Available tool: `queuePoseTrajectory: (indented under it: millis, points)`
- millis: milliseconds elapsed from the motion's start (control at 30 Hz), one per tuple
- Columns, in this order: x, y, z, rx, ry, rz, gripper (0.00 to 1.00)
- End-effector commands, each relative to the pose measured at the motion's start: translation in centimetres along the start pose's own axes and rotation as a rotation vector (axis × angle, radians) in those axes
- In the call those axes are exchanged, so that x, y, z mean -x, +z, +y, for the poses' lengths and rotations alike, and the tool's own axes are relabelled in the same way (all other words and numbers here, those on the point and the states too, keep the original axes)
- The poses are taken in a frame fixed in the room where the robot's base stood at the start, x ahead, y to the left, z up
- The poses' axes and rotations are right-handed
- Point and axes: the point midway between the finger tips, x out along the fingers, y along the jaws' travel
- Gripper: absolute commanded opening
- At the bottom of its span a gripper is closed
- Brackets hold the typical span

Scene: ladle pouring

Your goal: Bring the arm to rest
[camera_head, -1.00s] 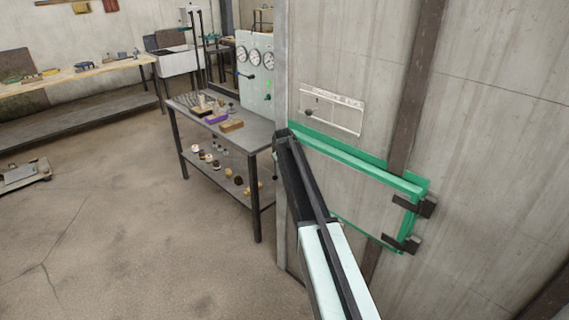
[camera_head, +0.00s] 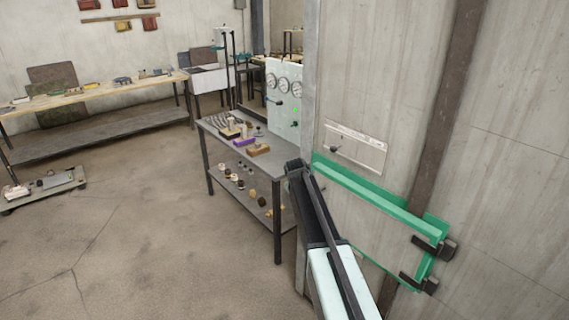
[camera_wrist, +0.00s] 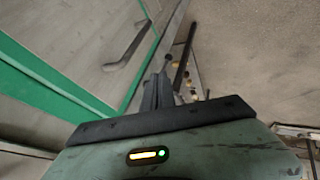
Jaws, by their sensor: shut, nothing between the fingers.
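In the wrist view my gripper (camera_wrist: 158,84) points away from the camera, its dark fingers together with nothing between them. Its green body with a lit yellow and green indicator fills the bottom of that view. In the camera_head view my pale and dark arm reaches up from the bottom, and its upper end overlaps the near end of the work table. I cannot make out the fingers there.
A green-framed panel (camera_head: 385,200) with dark hinges is in the wall close right of my arm. A metal work table (camera_head: 262,165) with small parts stands beyond. A wooden bench (camera_head: 95,90) and a low cart (camera_head: 45,188) are at left. Open floor lies left of the table.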

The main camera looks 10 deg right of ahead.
Motion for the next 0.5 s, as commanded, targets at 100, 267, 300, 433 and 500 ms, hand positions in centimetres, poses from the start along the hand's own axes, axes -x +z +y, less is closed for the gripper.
queuePoseTrajectory:
  millis: [100, 267, 300, 433, 500]
  points:
    - [3.2, 5.0, -3.5, -0.017, -0.045, -0.027, 0.0]
    - [9.0, 15.2, -9.8, -0.119, -0.169, -0.163, 0.0]
    - [10.5, 17.8, -11.3, -0.151, -0.202, -0.208, 0.0]
    - [14.9, 24.6, -15.4, -0.244, -0.291, -0.348, 0.0]
    - [16.5, 27.0, -16.8, -0.285, -0.323, -0.411, 0.0]
